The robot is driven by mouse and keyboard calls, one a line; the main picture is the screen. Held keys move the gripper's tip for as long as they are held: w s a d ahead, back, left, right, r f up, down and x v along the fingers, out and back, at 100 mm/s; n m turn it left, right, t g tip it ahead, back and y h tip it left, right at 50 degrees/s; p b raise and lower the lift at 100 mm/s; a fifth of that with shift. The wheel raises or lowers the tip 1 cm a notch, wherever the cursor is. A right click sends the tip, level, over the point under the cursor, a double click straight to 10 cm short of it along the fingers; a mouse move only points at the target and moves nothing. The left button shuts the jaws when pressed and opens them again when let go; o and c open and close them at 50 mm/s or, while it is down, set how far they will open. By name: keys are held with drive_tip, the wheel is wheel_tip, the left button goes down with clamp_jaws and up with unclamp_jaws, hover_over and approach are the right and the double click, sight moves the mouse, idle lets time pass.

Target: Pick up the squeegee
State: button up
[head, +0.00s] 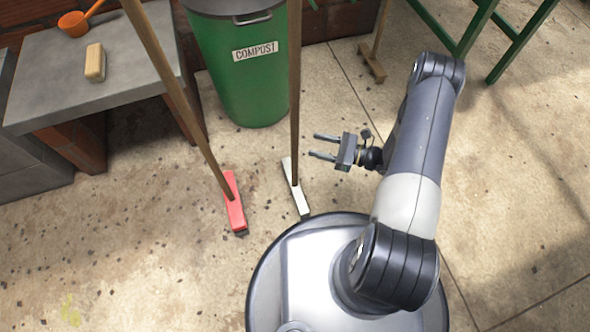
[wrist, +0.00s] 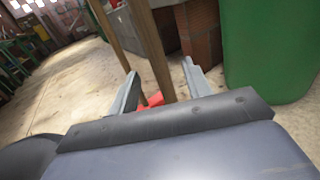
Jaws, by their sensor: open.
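Two long wooden-handled tools stand upright on the floor. One has a red head (head: 235,205) with a dark lower edge; the other has a white head (head: 298,192) with a dark end. I cannot tell for sure which is the squeegee. My gripper (head: 315,146) is open and empty, just right of the white-headed tool's handle (head: 294,100), its fingers pointing at it. In the wrist view that handle (wrist: 150,40) shows between the fingers, apart from them. The red head (wrist: 152,99) lies beyond, partly hidden; the white head is hidden there.
A green compost bin (head: 245,80) stands behind the handles. A grey bench (head: 60,75) at left bears a wooden-backed brush (head: 95,62) and an orange scoop (head: 75,23). Another wooden-handled tool (head: 372,62) stands farther back. Green legs (head: 520,40) are at top right; right floor is clear.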

sight(295, 142)
drive_tip(key=x, duration=0.2)
drive_tip(key=b+x, duration=0.1)
drive_tip(key=x, duration=0.4)
drive_tip(key=shift+s+a+f+b, duration=0.15)
drive_tip(key=shift+s+f+b, duration=0.15)
drive_tip(key=shift+s+b, duration=0.1)
drive_tip(key=shift+w+a+r, duration=0.1)
drive_tip(key=shift+w+a, duration=0.1)
drive_tip(key=shift+a, duration=0.2)
drive_tip(key=shift+c, duration=0.6)
clamp_jaws()
